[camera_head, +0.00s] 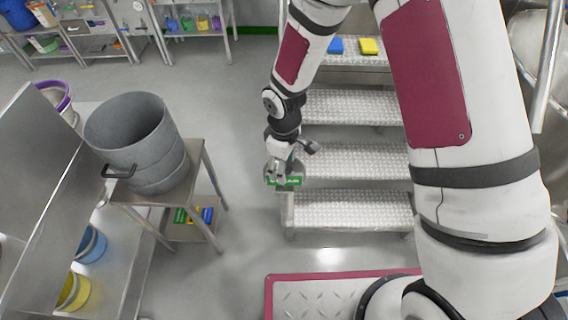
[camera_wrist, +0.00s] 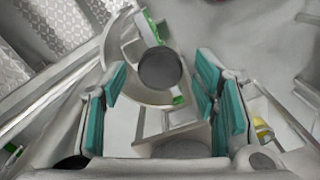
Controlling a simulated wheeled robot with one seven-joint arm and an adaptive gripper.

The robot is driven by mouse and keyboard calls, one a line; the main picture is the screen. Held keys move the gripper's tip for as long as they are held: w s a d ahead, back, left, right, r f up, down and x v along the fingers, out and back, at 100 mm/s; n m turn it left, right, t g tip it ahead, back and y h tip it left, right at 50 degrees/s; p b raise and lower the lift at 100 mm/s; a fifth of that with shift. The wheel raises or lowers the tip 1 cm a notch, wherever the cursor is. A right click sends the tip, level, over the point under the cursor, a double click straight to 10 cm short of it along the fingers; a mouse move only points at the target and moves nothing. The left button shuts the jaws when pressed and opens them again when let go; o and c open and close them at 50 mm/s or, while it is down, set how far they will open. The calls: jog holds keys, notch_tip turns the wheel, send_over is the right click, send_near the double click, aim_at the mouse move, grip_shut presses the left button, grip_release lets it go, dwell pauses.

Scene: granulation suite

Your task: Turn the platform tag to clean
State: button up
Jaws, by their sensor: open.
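The platform tag (camera_wrist: 131,45) shows in the wrist view as a round whitish piece with a dark round knob (camera_wrist: 160,69) at its middle and green patches at its edge. In the head view a green part of the tag (camera_head: 290,182) shows beside the left edge of the stepped metal platform (camera_head: 350,160), partly hidden by my gripper. Its lettering is too small to read. My gripper (camera_head: 280,175) is over the tag. In the wrist view its teal-padded fingers (camera_wrist: 162,88) are apart, with the knob seen between them and nothing clearly held.
A grey drum (camera_head: 135,145) stands on a metal cart (camera_head: 197,165) at left. A blue block (camera_head: 336,46) and a yellow block (camera_head: 369,46) lie on the platform's top step. A red-edged plate (camera_head: 320,297) is on the floor in front. Floor between cart and platform is clear.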

notch_tip(320, 180, up, 12)
dwell(0.6)
jog(key=shift+r, duration=0.1)
jog(key=s+d+r+m+t, duration=0.1)
jog(key=s+d+r+m, duration=0.15)
jog(key=d+r, duration=0.4)
jog(key=s+d+r+m+t, duration=0.2)
jog(key=d+r+m, duration=0.15)
jog(key=r, duration=0.65)
jog(key=s+d+r+m+t, duration=0.1)
jog(key=s+d+r+m, duration=0.2)
jog(key=s, duration=0.4)
jog(key=s+d+r+m+t, duration=0.1)
jog(key=s+d+r+m, duration=0.2)
jog(key=s+d+r, duration=0.2)
jog(key=shift+s+r, duration=0.2)
jog(key=shift+s, duration=0.7)
jog(key=shift+d, duration=0.1)
